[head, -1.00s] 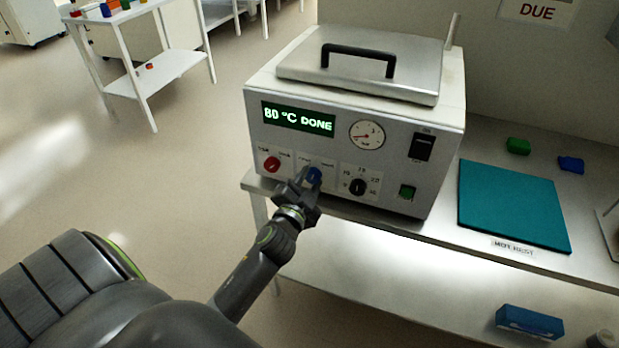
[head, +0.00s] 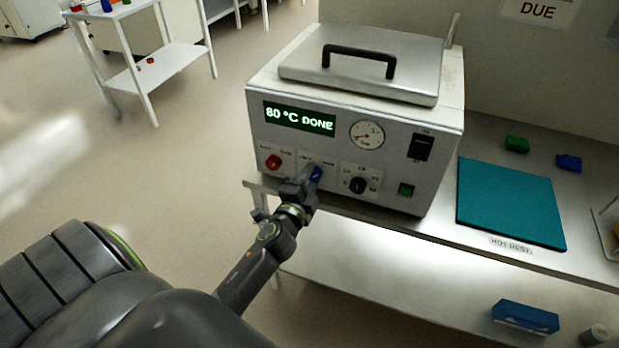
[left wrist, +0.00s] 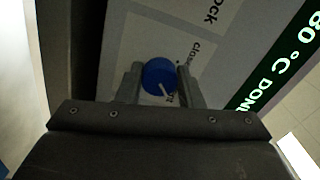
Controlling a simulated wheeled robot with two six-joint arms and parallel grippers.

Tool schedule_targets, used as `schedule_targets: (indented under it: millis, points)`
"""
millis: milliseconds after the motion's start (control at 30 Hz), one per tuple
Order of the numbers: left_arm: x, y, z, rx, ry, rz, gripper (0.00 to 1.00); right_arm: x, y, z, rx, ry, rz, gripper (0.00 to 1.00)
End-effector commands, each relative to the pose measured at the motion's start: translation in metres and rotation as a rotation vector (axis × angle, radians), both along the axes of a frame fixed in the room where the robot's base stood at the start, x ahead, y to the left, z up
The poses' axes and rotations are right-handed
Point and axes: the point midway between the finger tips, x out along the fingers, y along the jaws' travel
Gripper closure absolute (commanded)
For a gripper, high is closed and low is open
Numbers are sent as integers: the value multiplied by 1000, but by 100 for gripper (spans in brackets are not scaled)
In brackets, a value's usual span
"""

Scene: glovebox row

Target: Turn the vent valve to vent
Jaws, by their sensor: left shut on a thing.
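The autoclave-like unit (head: 340,120) stands on the bench, its green display reading "80 °C DONE". A blue valve knob (head: 317,172) sits low on its front panel, right of a red knob (head: 273,162). My left gripper (head: 309,179) is at the blue knob and hides part of it. In the left wrist view the blue knob (left wrist: 157,74) is between the two fingers, which are shut on it. Its white pointer line slants to the lower right, near a partly hidden label. A label beginning "clos" shows above it. My right gripper is not in view.
A black dial (head: 358,186) and a green button (head: 406,190) are to the right on the panel. A teal mat (head: 511,200) lies on the bench right of the unit. A blue box (head: 525,316) sits on the lower shelf. Open floor lies left.

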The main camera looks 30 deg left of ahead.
Motion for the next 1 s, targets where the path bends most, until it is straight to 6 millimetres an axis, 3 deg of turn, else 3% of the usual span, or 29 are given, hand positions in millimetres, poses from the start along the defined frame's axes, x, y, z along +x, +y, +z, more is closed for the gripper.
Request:
schedule_targets:
  millis: [300, 333, 500, 833, 1000]
  points:
    - [0, 0, -1, 4, 3, 0, 89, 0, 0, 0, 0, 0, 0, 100]
    - [0, 0, -1, 4, 3, 0, 64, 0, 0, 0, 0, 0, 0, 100]
    - [0, 0, -1, 2, 3, 0, 45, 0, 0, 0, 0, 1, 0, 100]
    - [-4, -1, -1, 2, 2, 1, 45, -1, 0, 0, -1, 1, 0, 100]
    - [-24, -6, -2, -1, 2, 1, 45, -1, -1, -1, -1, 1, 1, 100]
